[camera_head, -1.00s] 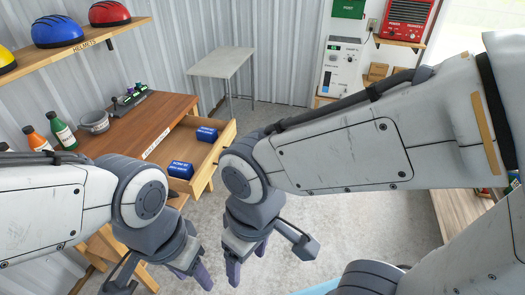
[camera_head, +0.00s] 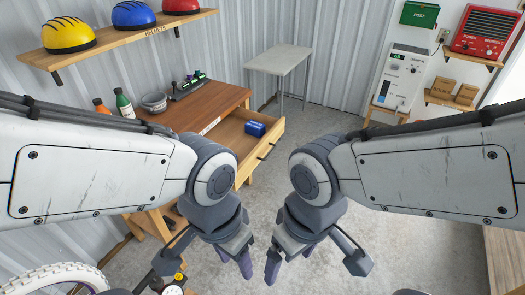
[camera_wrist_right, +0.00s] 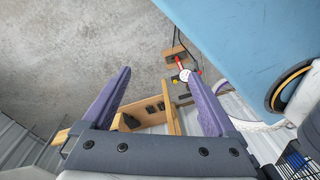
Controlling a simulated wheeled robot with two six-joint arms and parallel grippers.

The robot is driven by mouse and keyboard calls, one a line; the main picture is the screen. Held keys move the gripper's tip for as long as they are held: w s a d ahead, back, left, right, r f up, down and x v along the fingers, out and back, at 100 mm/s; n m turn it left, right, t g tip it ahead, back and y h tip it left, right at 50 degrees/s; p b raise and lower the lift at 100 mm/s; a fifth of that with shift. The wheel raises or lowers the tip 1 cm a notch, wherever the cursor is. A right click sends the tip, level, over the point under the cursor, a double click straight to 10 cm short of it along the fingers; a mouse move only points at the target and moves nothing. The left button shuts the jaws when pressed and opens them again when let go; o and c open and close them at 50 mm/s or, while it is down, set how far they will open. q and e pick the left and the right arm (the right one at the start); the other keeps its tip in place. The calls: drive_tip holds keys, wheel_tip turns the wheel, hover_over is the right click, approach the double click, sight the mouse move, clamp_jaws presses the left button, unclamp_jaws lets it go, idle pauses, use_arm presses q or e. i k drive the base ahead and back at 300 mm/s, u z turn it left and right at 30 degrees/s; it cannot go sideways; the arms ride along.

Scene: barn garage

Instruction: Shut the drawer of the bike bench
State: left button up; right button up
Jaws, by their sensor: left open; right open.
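The bike bench (camera_head: 190,105) has a brown wooden top and stands at the left of the head view. Its pale wooden drawer (camera_head: 268,148) is pulled out on the right side, with a blue box (camera_head: 255,129) inside. My right gripper (camera_head: 289,262) is open and empty, beside the left one over the floor. Its two purple fingers stand wide apart in the right wrist view (camera_wrist_right: 157,100).
A grey table (camera_head: 279,60) stands behind the bench. Helmets sit on a wall shelf (camera_head: 130,38) above it. A bike wheel (camera_head: 55,278) and a pump gauge (camera_head: 172,290) are at the lower left. Grey floor (camera_head: 335,145) is clear right of the drawer.

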sight(230, 133)
drive_tip(key=z, duration=1.8)
drive_tip(key=k, duration=0.85)
drive_tip(key=u, duration=1.4)
drive_tip(key=i, duration=1)
drive_tip(key=u, duration=0.05)
